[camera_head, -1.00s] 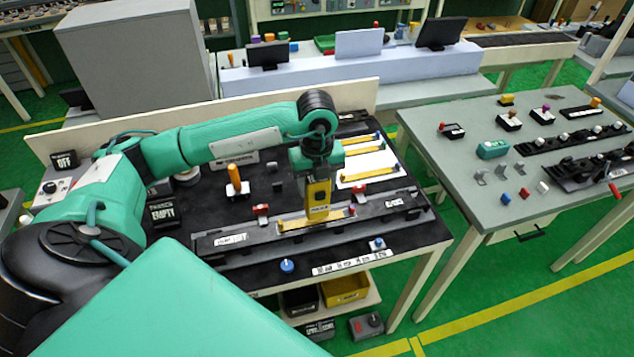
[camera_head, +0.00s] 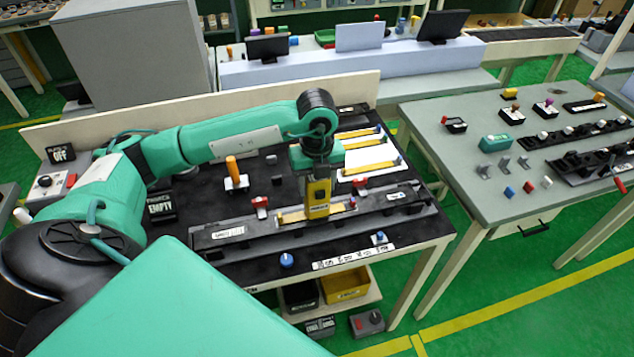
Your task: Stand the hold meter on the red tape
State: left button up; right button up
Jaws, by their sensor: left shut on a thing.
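My left gripper (camera_head: 319,170) reaches in over the dark workbench (camera_head: 215,205), pointing down. It is shut on an upright yellow block-like device with a dark patch, seemingly the hold meter (camera_head: 319,197). I cannot make out red tape. My right gripper is not in view.
An orange-handled tool (camera_head: 233,172) stands left of the gripper. A white sheet with yellow strips (camera_head: 367,168) lies behind right. A blue knob (camera_head: 286,260) sits at the front edge. A grey table (camera_head: 460,165) stands to the right.

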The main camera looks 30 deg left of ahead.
pick_arm(q)
jog(key=o, duration=1)
jog(key=shift+c, duration=0.2)
notch_tip(320, 180, up, 12)
jog(key=b, duration=0.2)
jog(key=shift+f+b, duration=0.1)
jog(key=shift+b, duration=0.2)
jog(key=shift+r, duration=1.05)
